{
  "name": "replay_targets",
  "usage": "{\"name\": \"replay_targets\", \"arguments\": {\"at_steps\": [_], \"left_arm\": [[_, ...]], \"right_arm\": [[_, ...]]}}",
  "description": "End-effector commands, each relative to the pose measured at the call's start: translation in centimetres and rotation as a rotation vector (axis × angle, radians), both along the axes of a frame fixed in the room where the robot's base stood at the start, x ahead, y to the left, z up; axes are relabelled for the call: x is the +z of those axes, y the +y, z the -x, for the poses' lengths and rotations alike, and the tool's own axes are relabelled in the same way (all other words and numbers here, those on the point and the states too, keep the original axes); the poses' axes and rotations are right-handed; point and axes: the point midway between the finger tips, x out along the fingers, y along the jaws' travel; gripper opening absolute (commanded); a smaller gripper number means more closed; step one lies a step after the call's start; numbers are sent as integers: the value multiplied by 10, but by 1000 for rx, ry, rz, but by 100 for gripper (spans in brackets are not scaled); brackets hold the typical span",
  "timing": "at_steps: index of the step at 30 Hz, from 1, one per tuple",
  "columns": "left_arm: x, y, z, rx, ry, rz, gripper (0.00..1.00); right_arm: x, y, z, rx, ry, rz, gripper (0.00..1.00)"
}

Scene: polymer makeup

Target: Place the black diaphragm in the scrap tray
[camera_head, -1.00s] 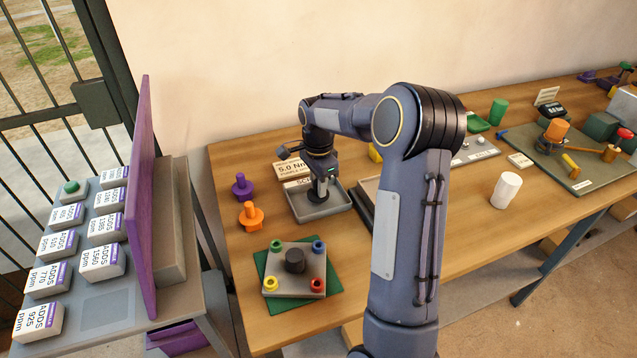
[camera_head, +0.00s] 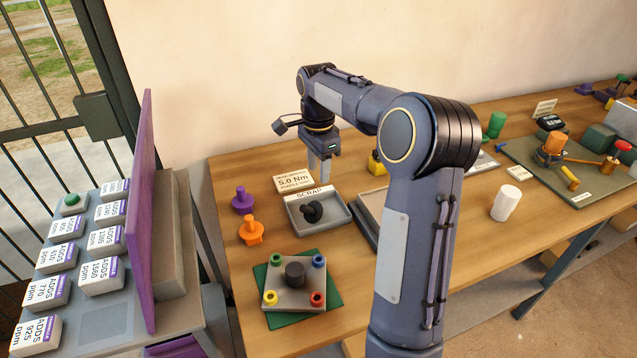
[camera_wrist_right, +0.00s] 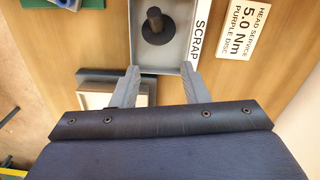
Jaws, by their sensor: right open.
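The black diaphragm (camera_head: 312,211) lies inside the grey scrap tray (camera_head: 331,228), whose back edge carries a SCRAP label. My right gripper (camera_head: 319,172) is above and just behind the tray, apart from the diaphragm, pointing down. In the right wrist view the gripper (camera_wrist_right: 161,80) is open and empty, with its two fingers spread. The diaphragm (camera_wrist_right: 157,27) shows there as a dark disc with a stem, in the tray (camera_wrist_right: 140,61) beyond the fingertips. My left gripper is not in view.
Purple (camera_head: 242,200) and orange (camera_head: 250,228) stemmed discs stand left of the tray. A grey block (camera_head: 287,298) with coloured knobs and a black cylinder sits in front. A 5.0 Nm card (camera_head: 294,180) stands behind. A white cylinder (camera_head: 505,203) stands right.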

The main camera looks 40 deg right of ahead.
Motion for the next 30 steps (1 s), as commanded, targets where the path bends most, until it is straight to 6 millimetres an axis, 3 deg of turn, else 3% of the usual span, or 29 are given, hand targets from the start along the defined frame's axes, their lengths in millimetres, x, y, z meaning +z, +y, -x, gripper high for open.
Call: {"name": "replay_targets", "arguments": {"at_steps": [3, 10, 14, 17, 21, 27, 30], "left_arm": [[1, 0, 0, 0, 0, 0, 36], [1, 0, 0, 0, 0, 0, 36], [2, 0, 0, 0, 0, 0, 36], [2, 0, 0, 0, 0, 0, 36], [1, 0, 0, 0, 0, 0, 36], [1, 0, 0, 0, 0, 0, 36], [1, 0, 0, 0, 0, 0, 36]], "right_arm": [[16, 0, -1, 0, -2, 1, 41], [26, 1, 2, 8, -3, -2, 41], [38, 15, 20, 129, -52, -26, 41], [51, 42, 54, 342, -138, -56, 41], [57, 96, 120, 735, -310, -63, 41], [28, 166, 207, 1221, -530, 21, 41], [9, 189, 234, 1380, -599, 75, 41]]}}
